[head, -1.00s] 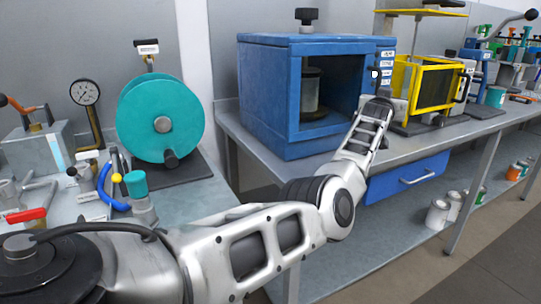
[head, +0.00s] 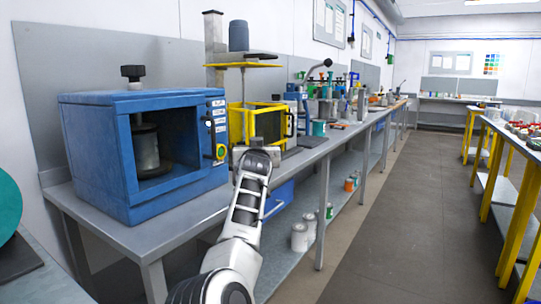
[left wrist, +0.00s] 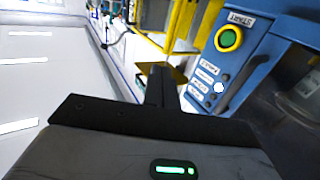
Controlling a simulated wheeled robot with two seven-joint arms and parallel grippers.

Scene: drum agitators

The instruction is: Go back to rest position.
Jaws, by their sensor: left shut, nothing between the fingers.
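My left arm reaches forward from the bottom of the head view, its wrist just right of the blue machine's control panel. In the left wrist view my left gripper (left wrist: 161,84) shows as dark fingers shut together with nothing held. The blue agitator (head: 98,150) stands on the grey bench, its front chamber open with a metal can (head: 147,150) inside under the clamp. Its green START button (head: 221,152) also shows in the left wrist view (left wrist: 229,39), to the right of the fingers and apart from them. My right gripper is out of view.
A yellow-framed machine (head: 236,125) stands beyond the blue one on the bench (head: 100,212). The aisle floor (head: 390,230) is clear, with yellow-legged tables (head: 492,165) at right.

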